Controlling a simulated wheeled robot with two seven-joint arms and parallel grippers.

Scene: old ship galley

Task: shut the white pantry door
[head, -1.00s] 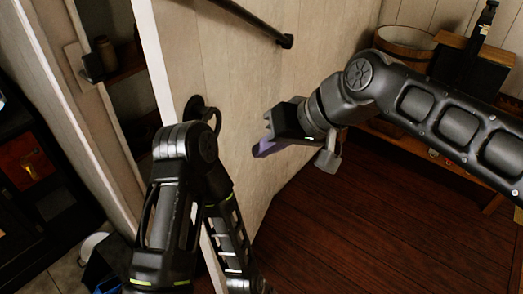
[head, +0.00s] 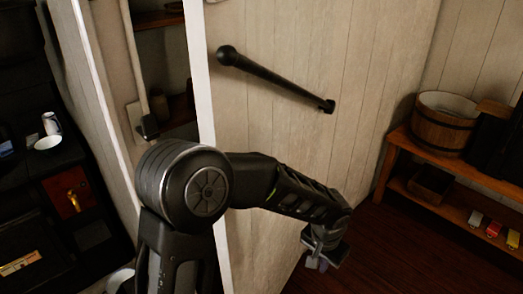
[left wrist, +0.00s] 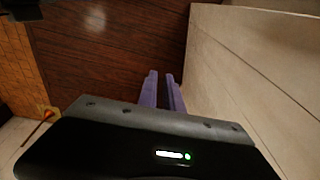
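The white pantry door (head: 290,55) stands open in the head view, its plank face toward me and its free edge at the left. A black bar handle (head: 275,80) slants across its upper part. My left arm crosses in front of the door's lower part. My left gripper (head: 318,262) points down close to the door face, small and partly hidden by its wrist. In the left wrist view, its two purple fingers (left wrist: 162,90) are a narrow gap apart with nothing between them, beside the door (left wrist: 240,75). I cannot tell whether they touch it. My right gripper is out of view.
Pantry shelves (head: 160,20) show through the opening left of the door. A wooden bench (head: 460,180) with a wooden bucket (head: 442,122) stands at the right. The dark floor (head: 400,250) between door and bench is clear. A dark counter with a mug (head: 51,123) is far left.

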